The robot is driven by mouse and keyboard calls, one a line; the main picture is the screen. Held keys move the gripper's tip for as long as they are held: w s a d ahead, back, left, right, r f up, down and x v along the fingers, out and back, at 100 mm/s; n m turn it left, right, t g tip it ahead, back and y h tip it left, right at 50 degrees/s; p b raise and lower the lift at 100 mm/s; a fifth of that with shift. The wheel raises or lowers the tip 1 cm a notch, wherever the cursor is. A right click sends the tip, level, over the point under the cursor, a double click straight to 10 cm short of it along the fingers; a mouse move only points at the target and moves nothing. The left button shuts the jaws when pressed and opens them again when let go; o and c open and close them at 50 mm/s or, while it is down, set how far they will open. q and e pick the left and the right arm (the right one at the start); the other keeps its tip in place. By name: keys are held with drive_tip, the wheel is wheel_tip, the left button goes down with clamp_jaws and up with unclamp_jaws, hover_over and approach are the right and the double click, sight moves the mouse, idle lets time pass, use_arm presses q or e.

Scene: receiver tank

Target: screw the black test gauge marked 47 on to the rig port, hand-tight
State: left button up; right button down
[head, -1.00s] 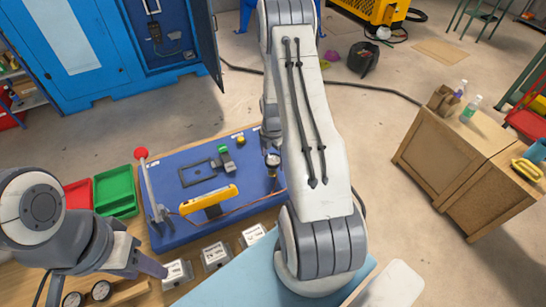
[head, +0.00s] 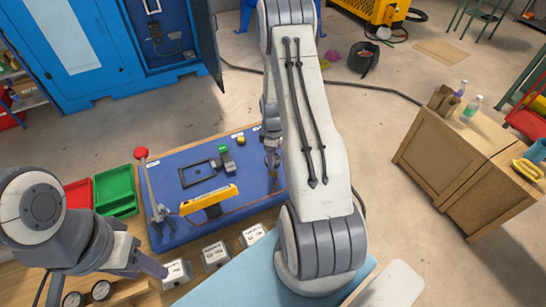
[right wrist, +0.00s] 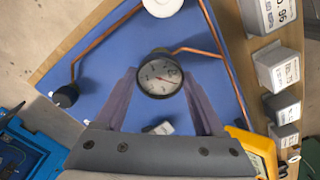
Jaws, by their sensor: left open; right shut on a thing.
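A dark-rimmed round gauge (right wrist: 160,76) with a white dial faces the camera in the right wrist view; its marking is too small to read. My right gripper (right wrist: 162,90) is shut on it, one finger on each side. In the head view my right gripper (head: 272,150) is partly hidden by my arm, above the right side of the blue rig board (head: 180,225). A copper pipe (right wrist: 187,50) runs to behind the gauge. The rig port is hidden under the gauge, so I cannot tell the thread contact. My left gripper (head: 150,267) is open and empty at the front left.
Two gauges (head: 101,290) sit in a wooden rack. Green (head: 115,187) and red (head: 78,194) trays are at the left.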

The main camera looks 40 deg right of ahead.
drive_tip(key=m, duration=0.9)
unclamp_jaws()
wheel_tip(320, 180, up, 7)
drive_tip(key=p, duration=0.5)
